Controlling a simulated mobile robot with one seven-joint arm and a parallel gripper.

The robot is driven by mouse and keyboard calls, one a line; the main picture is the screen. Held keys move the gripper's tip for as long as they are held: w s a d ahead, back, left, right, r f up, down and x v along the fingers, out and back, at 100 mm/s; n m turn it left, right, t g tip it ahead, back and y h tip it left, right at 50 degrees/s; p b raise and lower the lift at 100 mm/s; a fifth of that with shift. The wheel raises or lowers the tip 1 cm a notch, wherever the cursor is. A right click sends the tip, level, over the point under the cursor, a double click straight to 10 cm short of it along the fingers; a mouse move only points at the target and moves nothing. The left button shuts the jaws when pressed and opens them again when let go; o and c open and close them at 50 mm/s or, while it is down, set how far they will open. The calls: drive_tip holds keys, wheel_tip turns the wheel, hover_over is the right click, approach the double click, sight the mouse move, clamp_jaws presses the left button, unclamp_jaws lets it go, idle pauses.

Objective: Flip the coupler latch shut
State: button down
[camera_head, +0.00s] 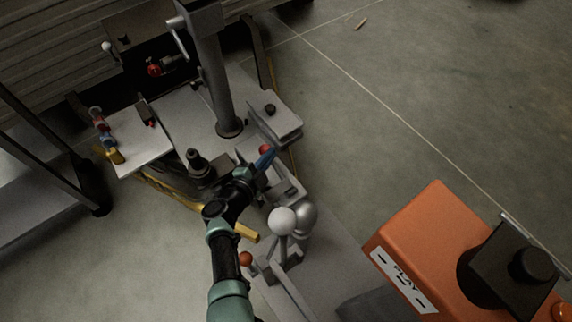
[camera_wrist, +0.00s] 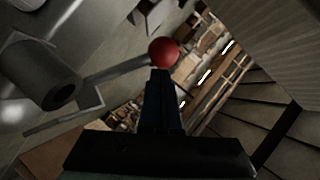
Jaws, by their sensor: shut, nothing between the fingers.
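The coupler latch is a thin grey lever ending in a red ball knob (camera_head: 265,149). The knob shows large in the wrist view (camera_wrist: 163,52), with its lever (camera_wrist: 118,72) running left toward a grey cylindrical part. My gripper (camera_head: 267,157) is shut and empty, its narrow fingers pointing at the knob. In the wrist view the fingertips (camera_wrist: 160,76) lie right at the knob's lower edge; I cannot tell whether they touch. The grey coupler housing (camera_head: 284,185) lies beside my gripper, partly hidden by my arm in the head view.
A grey post (camera_head: 212,75) rises behind. A white-knobbed lever (camera_head: 283,220) and a rounded metal ball (camera_head: 303,214) stand near my arm. An orange box (camera_head: 425,240) is at right. A small tray (camera_head: 140,150) with coloured items is at left. Open floor lies upper right.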

drive_tip(key=f+b, duration=0.1)
drive_tip(key=w+a+f+n+g+b, duration=0.1)
drive_tip(key=shift+w+a+f+n, duration=0.15)
drive_tip(key=shift+w+f+n, duration=0.1)
drive_tip(key=shift+f+n, duration=0.05)
drive_tip(key=shift+w+a+f+b, duration=0.15)
drive_tip(key=shift+w+f+b, duration=0.1)
drive_tip(key=shift+f+b, duration=0.4)
drive_tip(key=shift+w+a+f+b, duration=0.1)
drive_tip(key=shift+w+f+b, duration=0.1)
drive_tip(key=shift+f+b, duration=0.4)
drive_tip(key=shift+r, duration=0.1)
